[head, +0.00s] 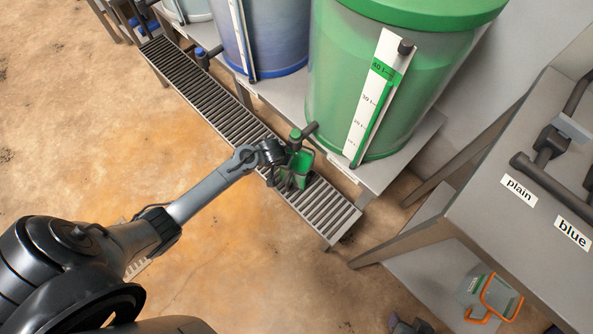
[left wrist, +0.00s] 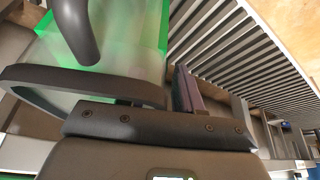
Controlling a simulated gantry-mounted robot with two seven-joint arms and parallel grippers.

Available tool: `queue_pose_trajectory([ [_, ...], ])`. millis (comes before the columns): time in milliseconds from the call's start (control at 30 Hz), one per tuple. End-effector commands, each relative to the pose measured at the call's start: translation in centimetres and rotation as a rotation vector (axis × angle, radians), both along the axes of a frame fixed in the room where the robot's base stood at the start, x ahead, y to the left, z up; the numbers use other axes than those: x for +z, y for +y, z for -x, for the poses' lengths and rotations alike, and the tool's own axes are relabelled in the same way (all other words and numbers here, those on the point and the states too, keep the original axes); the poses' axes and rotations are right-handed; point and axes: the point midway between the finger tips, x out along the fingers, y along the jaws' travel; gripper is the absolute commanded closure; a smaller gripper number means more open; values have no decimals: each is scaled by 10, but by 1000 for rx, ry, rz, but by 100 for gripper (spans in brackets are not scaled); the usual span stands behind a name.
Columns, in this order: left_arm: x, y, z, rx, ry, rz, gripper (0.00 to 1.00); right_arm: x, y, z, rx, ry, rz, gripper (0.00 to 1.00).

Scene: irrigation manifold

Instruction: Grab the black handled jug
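The jug (head: 299,168) is clear, with green in it, and stands on the slatted grating under the green tap (head: 304,131). In the left wrist view the clear, green-tinted jug (left wrist: 135,35) fills the upper left, with dark curved bars in front of it. I cannot tell which bar is its handle. My left gripper (head: 272,163) is right at the jug's near side. One purple-grey finger (left wrist: 187,90) shows beside the jug; the other is hidden, so its grip is unclear. My right gripper (head: 408,325) shows only partly at the bottom edge, away from the jug.
A large green tank (head: 402,70) with a level scale stands behind the jug, and a blue tank (head: 268,40) to its left. The grating (head: 195,82) runs diagonally. An orange-handled jug (head: 476,290) sits low at right, below a bench (head: 480,212) labelled "plain" and "blue".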

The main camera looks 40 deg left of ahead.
Motion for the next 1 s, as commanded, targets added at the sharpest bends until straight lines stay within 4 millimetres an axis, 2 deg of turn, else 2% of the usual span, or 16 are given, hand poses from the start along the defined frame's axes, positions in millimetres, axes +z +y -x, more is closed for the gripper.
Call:
queue_pose_trajectory([
  [200, 0, 0, -1, 0, -1, 0, 66, 1, 1, 0, -3, -1, -4, 49],
  [433, 0, 0, 0, 0, -1, 1, 100, 1, 1, 0, -2, -1, -4, 49],
  [1000, 0, 0, 0, 0, 0, 1, 100, 1, -2, 0, 4, -3, 6, 49],
])
